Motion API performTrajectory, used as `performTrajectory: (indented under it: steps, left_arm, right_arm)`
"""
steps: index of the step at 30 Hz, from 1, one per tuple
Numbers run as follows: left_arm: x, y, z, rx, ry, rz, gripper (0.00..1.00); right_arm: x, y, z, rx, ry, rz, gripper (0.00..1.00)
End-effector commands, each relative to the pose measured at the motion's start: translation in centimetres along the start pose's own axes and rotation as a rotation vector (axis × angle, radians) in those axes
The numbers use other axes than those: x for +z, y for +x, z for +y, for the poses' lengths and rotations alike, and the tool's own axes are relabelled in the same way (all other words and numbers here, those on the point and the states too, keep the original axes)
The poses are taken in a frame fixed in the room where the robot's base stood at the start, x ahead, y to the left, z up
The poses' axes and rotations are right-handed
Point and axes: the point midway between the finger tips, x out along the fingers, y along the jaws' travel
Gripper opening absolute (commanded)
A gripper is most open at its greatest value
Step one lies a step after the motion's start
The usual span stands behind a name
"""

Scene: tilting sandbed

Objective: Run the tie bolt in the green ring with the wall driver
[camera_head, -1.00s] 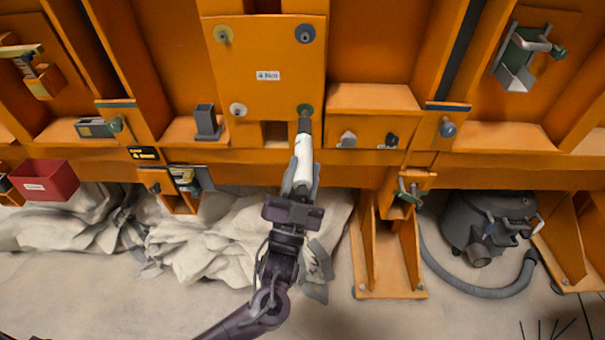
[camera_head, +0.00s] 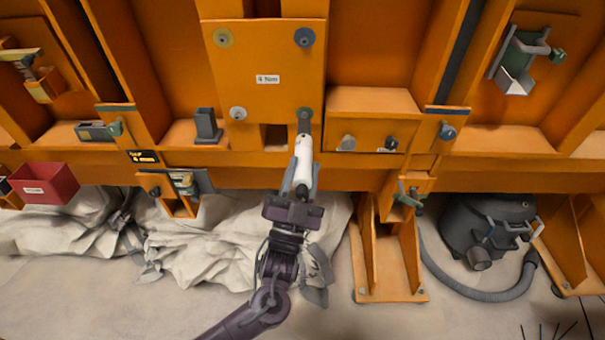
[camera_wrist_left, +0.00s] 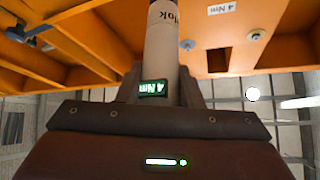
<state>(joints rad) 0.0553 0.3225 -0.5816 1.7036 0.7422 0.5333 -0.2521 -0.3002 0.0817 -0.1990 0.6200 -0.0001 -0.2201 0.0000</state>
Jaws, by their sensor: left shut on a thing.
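An orange plate (camera_head: 265,55) on the wall carries a bolt in each corner, ringed yellow, blue, white and green. The green ring (camera_head: 304,113) is at its lower right. The white wall driver (camera_head: 303,150) points up at it, and its dark nose overlaps the ring's lower edge; I cannot tell if it is seated on the bolt. My left gripper (camera_head: 300,182) is shut on the driver's lower body. In the left wrist view the driver (camera_wrist_left: 162,45) stands between the fingers with a lit green "4 Nm" display; its nose is out of frame. My right gripper is not in view.
The plate's label (camera_head: 268,79) reads 4 Nm. An orange ledge with two knobs (camera_head: 348,142) lies right of the driver. A red bin (camera_head: 45,185) hangs at left. Pale cloth (camera_head: 200,245) lies below; a grey vacuum (camera_head: 490,230) stands at lower right beside an orange bracket (camera_head: 388,260).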

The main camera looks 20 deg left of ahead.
Motion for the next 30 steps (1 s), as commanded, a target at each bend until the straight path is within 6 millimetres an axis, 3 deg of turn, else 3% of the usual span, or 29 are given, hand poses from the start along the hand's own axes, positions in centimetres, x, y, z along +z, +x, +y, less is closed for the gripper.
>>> performTrajectory:
  steps: [23,30]
  left_arm:
    - [0.0,0.5,-0.3,-0.008,0.002,0.005,0.03]
    - [-0.9,-0.7,-0.3,-0.006,0.000,0.004,0.03]
  right_arm:
    - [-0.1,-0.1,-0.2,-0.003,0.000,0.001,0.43]
    - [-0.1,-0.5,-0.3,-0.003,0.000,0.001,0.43]
